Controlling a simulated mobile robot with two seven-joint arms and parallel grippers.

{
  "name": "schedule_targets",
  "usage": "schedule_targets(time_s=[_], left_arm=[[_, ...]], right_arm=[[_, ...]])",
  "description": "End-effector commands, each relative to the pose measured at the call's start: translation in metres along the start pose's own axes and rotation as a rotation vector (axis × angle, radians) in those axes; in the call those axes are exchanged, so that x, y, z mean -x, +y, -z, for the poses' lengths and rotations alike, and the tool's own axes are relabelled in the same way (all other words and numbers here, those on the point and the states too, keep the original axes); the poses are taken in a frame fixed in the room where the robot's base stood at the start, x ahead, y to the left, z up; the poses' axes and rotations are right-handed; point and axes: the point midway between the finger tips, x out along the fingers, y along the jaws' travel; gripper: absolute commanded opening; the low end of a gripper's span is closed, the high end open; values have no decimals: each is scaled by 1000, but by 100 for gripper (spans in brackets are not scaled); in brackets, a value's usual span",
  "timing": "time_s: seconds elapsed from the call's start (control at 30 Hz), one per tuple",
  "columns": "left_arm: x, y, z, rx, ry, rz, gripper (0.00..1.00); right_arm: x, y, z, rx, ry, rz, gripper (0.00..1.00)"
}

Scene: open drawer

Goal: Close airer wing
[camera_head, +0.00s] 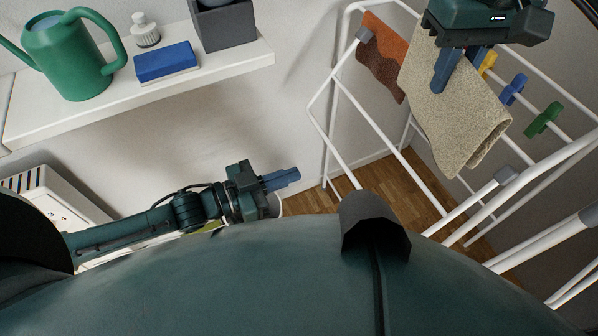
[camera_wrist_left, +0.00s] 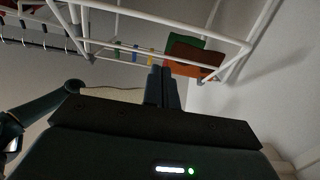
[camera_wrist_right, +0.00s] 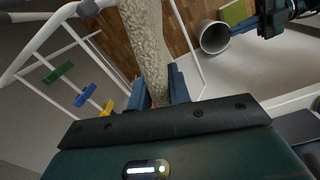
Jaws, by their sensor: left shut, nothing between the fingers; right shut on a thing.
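The white airer (camera_head: 460,208) stands at the right of the head view, its tubes spread over the wooden floor. Grey joints (camera_head: 507,176) sit on its bars. A beige towel (camera_head: 455,110) hangs at the airer's top. My right gripper (camera_head: 461,72) is above the airer and shut on the towel; the right wrist view shows the towel (camera_wrist_right: 147,40) between the fingers. My left gripper (camera_head: 290,178) is shut and empty, left of the airer and apart from it. Its closed fingers show in the left wrist view (camera_wrist_left: 162,75). Which part is the wing I cannot tell.
A rust cloth (camera_head: 383,60) and yellow, blue (camera_head: 514,88) and green (camera_head: 543,119) pegs are on the airer. A shelf (camera_head: 215,68) holds a green watering can (camera_head: 70,50), a blue sponge (camera_head: 165,62), a bottle and a grey box. Bare floor shows beneath the airer.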

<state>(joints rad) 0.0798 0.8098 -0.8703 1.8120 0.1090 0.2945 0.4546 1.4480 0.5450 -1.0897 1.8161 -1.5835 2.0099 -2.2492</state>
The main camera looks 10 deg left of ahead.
Motion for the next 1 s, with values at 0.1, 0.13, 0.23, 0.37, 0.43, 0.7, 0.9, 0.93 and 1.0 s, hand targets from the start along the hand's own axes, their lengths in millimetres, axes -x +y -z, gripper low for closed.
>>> schedule_targets(time_s=[0.1,0.13,0.23,0.37,0.43,0.7,0.9,0.93,1.0], left_arm=[[-28,0,1,-3,6,-1,0],[-34,0,1,-3,5,0,0],[-56,0,1,-2,4,0,0],[-82,0,1,-1,3,0,0],[-89,0,-13,1,-1,2,0],[-105,0,-28,-1,-1,1,0],[-106,0,-29,-1,-1,1,0],[-106,0,-29,-1,-1,1,0],[-106,0,-29,-1,-1,1,0]], right_arm=[[-2,0,0,0,1,0,0],[-2,0,0,0,1,0,0],[-4,0,0,0,0,0,0],[-5,0,0,0,1,0,0],[-10,0,0,0,0,0,0],[-14,0,0,0,1,0,0],[-14,0,0,0,1,0,0],[-14,0,0,0,1,0,0],[-14,0,0,0,1,0,0]])
